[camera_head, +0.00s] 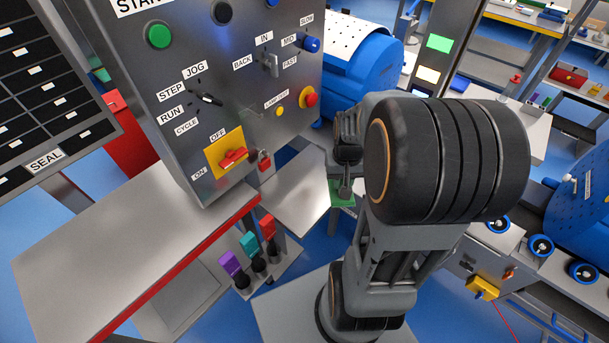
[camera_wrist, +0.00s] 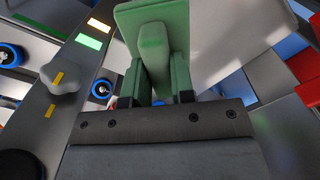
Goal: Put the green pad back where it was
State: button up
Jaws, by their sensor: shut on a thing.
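The green pad (camera_wrist: 178,25) fills the top middle of the wrist view, with a raised green grip bar on its near face. My gripper (camera_wrist: 155,78) is shut on that bar, one finger on each side. In the head view the green pad (camera_head: 342,197) shows small below my gripper (camera_head: 345,184), partly covered by it. It hangs in the air, to the right of the grey control cabinet. A low rack (camera_head: 284,262) holds a purple pad (camera_head: 230,263), a teal pad (camera_head: 250,243) and a red pad (camera_head: 268,226) in a row.
The grey control cabinet (camera_head: 190,65) with switches, labels and a red padlock stands left of my arm. A red-edged bench (camera_head: 110,240) is at lower left. A blue drum (camera_head: 362,65) stands behind. Machines with blue rollers (camera_head: 541,246) are at right. Blue floor shows between them.

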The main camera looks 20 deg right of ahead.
jog(key=w+a+f, duration=0.1)
jog(key=w+f, duration=0.1)
jog(key=w, duration=0.2)
jog(key=w+a+f+p, duration=0.1)
jog(key=w+f, duration=0.2)
jog(key=w, duration=0.1)
jog(key=w+f+p, duration=0.1)
jog(key=w+f, duration=0.2)
jog(key=w, duration=0.1)
jog(key=shift+w+a+f, duration=0.2)
jog(key=shift+w+a, duration=0.2)
jog(key=shift+w+a+f, duration=0.1)
jog(key=shift+w+f, duration=0.35)
jog(key=shift+f, duration=0.15)
jog(key=shift+f+p, duration=0.6)
jog(key=shift+f, duration=0.95)
jog(key=o, duration=0.8)
jog(key=shift+c, duration=0.2)
jog(key=shift+o, duration=0.4)
